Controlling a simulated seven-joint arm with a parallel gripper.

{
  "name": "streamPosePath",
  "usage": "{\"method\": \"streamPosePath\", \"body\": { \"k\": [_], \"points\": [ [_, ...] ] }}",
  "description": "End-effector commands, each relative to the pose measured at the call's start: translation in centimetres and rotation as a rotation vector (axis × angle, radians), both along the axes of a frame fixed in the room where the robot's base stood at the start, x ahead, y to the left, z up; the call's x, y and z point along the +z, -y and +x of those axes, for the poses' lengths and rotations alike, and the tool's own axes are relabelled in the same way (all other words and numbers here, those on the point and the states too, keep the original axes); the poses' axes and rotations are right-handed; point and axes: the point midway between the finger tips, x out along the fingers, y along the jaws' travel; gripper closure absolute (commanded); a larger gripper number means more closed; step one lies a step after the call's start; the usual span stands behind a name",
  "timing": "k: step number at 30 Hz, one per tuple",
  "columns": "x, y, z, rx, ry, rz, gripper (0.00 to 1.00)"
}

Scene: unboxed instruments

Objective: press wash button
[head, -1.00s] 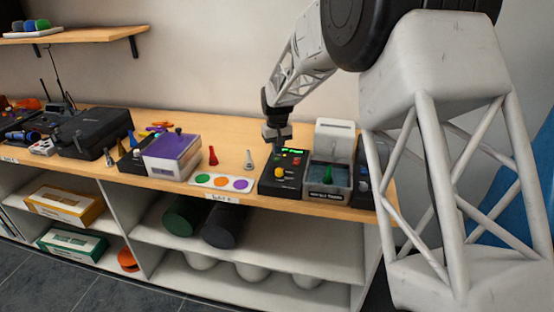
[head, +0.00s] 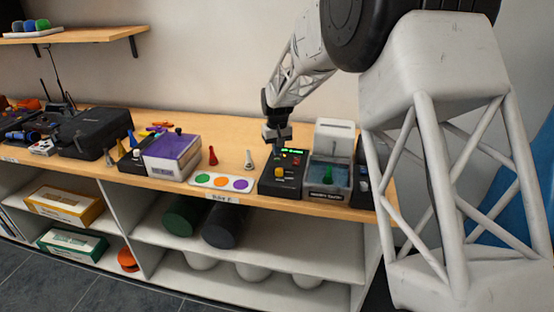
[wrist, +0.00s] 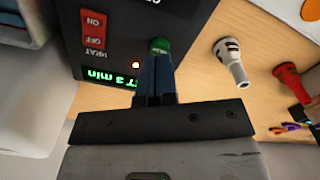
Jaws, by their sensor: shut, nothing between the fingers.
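The black control box (head: 268,186) stands near the right end of the bench. It has a lit green display (head: 292,151), also in the wrist view (wrist: 110,78), where upside-down text reads partly "3 min". A green round button (wrist: 160,45) shows at my fingertips in the wrist view, beside a small lit orange light (wrist: 135,65). A red switch (wrist: 94,25) carries ON and OFF. I see no wash label. My gripper (wrist: 158,58) is shut and empty, pointing at the green button; I cannot tell whether it touches. In the head view my gripper (head: 279,153) is over the box's back-left part.
A clear-walled bath (head: 328,178) stands right against the box. A grey-white nozzle piece (head: 249,160) and a red one (head: 213,156) stand to its left. A white card with coloured dots (head: 222,182) lies at the front edge. A purple-topped box (head: 172,155) is farther left.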

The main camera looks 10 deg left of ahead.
Motion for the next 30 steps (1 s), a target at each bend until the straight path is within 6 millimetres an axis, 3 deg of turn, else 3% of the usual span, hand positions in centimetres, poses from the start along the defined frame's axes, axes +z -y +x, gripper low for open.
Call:
{"method": "streamPosePath", "body": {
  "k": [30],
  "points": [
    [-1.5, 0.0, 0.0, 0.000, 0.000, 0.000, 1.00]
  ]
}}
